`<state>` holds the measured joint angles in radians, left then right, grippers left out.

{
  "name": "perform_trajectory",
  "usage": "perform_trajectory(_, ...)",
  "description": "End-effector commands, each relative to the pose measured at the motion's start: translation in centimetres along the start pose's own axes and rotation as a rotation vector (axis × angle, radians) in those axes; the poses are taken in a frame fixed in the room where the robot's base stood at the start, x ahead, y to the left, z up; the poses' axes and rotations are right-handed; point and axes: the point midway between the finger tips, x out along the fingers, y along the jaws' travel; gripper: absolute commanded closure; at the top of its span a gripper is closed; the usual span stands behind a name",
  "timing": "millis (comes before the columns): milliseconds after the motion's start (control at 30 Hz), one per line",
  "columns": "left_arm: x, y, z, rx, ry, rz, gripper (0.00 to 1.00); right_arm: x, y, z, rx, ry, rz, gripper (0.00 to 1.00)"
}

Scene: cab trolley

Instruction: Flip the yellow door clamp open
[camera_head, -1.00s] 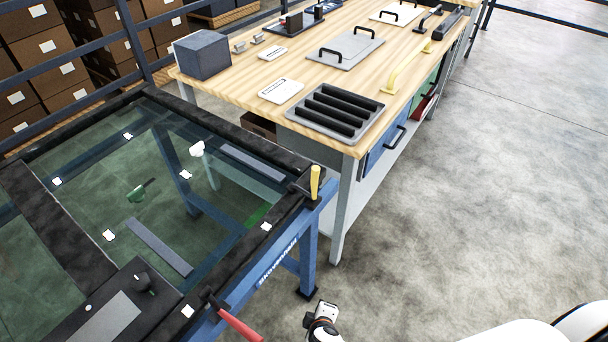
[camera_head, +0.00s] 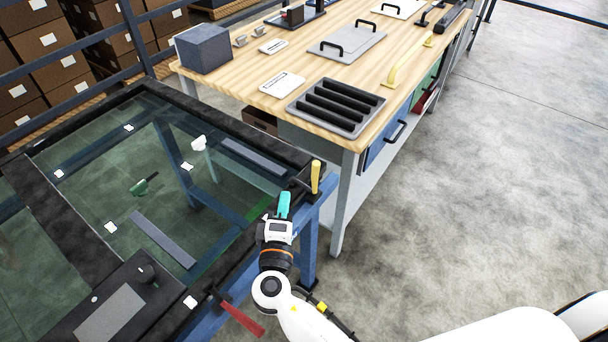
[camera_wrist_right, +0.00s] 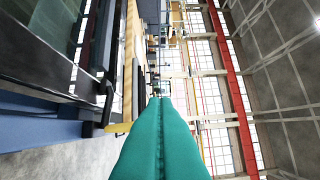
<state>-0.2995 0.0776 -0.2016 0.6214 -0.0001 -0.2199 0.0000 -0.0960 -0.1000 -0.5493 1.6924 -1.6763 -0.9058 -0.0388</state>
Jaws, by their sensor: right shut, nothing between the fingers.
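The yellow door clamp (camera_head: 316,177) stands upright on the black frame's right corner, on a dark base. In the right wrist view its yellow handle (camera_wrist_right: 118,128) shows just left of my fingers. My right gripper (camera_head: 284,201) has teal fingers that are shut and empty. It is over the frame's right edge, a little left of and nearer than the yellow clamp, apart from it. The teal fingers fill the lower middle of the right wrist view (camera_wrist_right: 160,102). My left gripper is not in view.
A red clamp handle (camera_head: 243,319) sticks out from the near edge of the glass-panelled trolley frame (camera_head: 235,143). A wooden workbench (camera_head: 330,72) with a grey slotted tray (camera_head: 336,131) stands behind. Open floor (camera_head: 490,190) lies to the right.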

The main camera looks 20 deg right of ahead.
Motion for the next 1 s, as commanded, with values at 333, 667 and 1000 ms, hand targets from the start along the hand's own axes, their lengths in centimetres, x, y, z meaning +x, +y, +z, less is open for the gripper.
perform_trajectory(333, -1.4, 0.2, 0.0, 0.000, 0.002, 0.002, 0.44, 4.3, -0.3, 0.0, -0.002, 0.001, -0.001, 1.00)
perform_trajectory(667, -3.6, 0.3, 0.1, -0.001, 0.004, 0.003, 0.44, 9.8, -0.2, -1.0, -0.004, 0.001, 0.004, 1.00)
perform_trajectory(1000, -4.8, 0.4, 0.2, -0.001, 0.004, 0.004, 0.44, 8.7, 0.0, -3.8, 0.000, 0.001, 0.002, 1.00)
